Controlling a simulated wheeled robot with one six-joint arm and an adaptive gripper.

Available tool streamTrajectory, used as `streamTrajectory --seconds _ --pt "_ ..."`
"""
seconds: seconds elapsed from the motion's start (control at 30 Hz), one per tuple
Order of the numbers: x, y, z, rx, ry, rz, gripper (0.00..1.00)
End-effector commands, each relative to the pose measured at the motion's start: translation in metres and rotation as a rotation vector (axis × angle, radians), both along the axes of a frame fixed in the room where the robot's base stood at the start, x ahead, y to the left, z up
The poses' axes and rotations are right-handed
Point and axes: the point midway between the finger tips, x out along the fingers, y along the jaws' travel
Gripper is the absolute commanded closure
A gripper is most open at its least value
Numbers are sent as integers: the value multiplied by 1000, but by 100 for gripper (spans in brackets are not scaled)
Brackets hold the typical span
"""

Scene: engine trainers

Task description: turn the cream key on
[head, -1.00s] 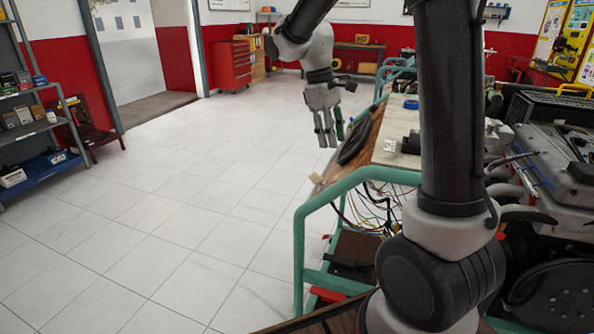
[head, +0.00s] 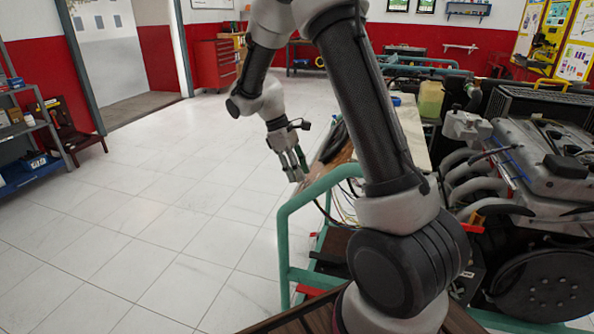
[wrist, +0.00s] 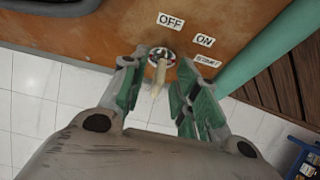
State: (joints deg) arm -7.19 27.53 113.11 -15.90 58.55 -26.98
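The cream key (wrist: 158,76) sits in a round silver switch (wrist: 163,56) on a brown wooden panel (wrist: 110,30) in the wrist view. It points down in the picture, away from the OFF label (wrist: 171,21) and the ON label (wrist: 204,41). My gripper (wrist: 157,70) is open, with one green-padded finger on each side of the key and gaps between them. I cannot tell how far in depth the fingertips are from the panel. In the head view my gripper (head: 293,168) hangs beside the engine trainer's end; the key cannot be made out there.
A third label (wrist: 207,61), too small to read surely, sits below ON. A green frame tube (wrist: 265,45) runs close on the right of the wrist view. In the head view the trainer's green frame (head: 284,240) stands near my arm. The tiled floor (head: 150,230) left is clear.

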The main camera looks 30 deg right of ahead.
Motion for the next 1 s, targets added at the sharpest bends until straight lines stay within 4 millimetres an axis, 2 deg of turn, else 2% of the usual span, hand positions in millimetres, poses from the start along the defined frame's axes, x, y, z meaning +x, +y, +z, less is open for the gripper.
streamTrajectory --seconds 0.2,0.37,0.4,0.73,1.0 --pt "0 0 0 0 0 0 70" --pt "0 0 0 0 0 0 99" --pt "0 0 0 0 0 0 100" --pt "0 0 0 -11 -11 -13 100" --pt "-2 2 0 -82 -83 -102 100"
